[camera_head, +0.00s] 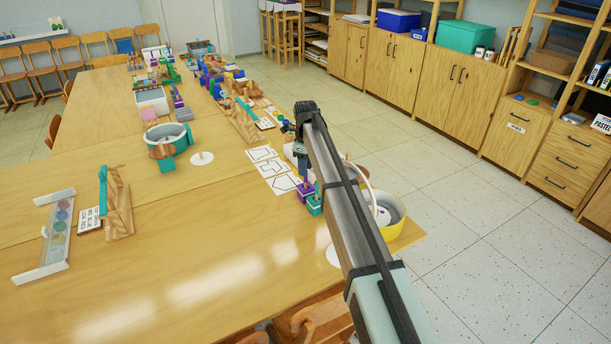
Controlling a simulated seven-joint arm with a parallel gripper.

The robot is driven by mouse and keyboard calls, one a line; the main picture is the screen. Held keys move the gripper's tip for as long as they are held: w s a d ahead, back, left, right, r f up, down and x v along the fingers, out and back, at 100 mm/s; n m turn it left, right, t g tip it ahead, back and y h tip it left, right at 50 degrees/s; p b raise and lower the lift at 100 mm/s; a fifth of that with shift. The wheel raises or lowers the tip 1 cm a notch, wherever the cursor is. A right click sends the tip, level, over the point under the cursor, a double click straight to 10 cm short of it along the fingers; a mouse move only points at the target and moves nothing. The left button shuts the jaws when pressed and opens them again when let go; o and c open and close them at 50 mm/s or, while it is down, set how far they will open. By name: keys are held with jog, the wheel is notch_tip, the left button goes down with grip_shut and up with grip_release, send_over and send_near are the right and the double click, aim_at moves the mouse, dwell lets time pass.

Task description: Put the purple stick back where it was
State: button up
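My arm reaches from the lower right to the right part of the table (230,262). My gripper (301,163) is low over the table's right side, mostly hidden by my own arm, and I cannot tell whether its fingers are open or shut. A small purple piece with a thin upright part (305,191) is just below it in the picture, beside a teal piece (314,206). Another small purple piece with an upright part (177,98) is farther back on the table. Both are too small to tell which is the purple stick, or whether the gripper touches one.
White outline sheets (271,167) lie left of my gripper. A yellow-based bucket (391,215) stands right of my arm near the table edge. The front table is clear.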

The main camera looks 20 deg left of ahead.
notch_tip(320, 180, up, 7)
jog(key=shift+f, duration=0.2)
dwell(0.3)
